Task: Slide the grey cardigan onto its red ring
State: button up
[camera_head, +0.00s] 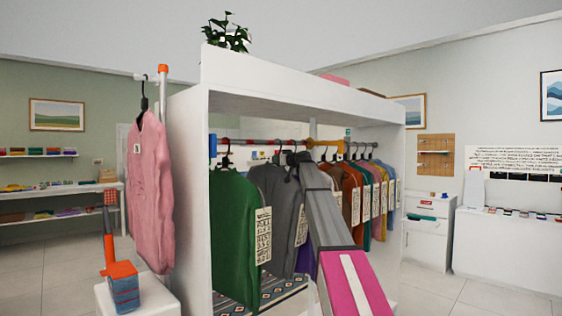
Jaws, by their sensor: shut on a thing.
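The grey cardigan (275,205) hangs in the open wardrobe, just right of a green garment (238,225). Its right side is partly hidden by my arm. My gripper (299,159) is at the top of the cardigan, by its hanger, just under the rail, and is shut on it. The fingertips are small and dark, so the exact grip is hard to see. I cannot clearly make out a separate red ring, nor whether the cardigan's hook touches the rail.
Several tagged garments, from rust (349,195) to blue, hang close on the right. The white wardrobe side panel (187,190) stands left. A pink garment (152,190) hangs outside it. A patterned mat (285,287) lies on the wardrobe floor.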

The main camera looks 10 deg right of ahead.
jog(key=s+a, duration=1)
jog(key=a, duration=0.4)
jog(key=shift+s+a, duration=0.15)
jog(key=shift+s, duration=0.05)
jog(key=o, duration=0.4)
jog(key=shift+a, duration=0.15)
jog(key=o, duration=0.5)
dwell(0.4)
jog(key=shift+s, duration=0.1)
jog(key=v, duration=1)
jog(key=shift+s+d, duration=0.25)
jog(key=shift+d, duration=0.05)
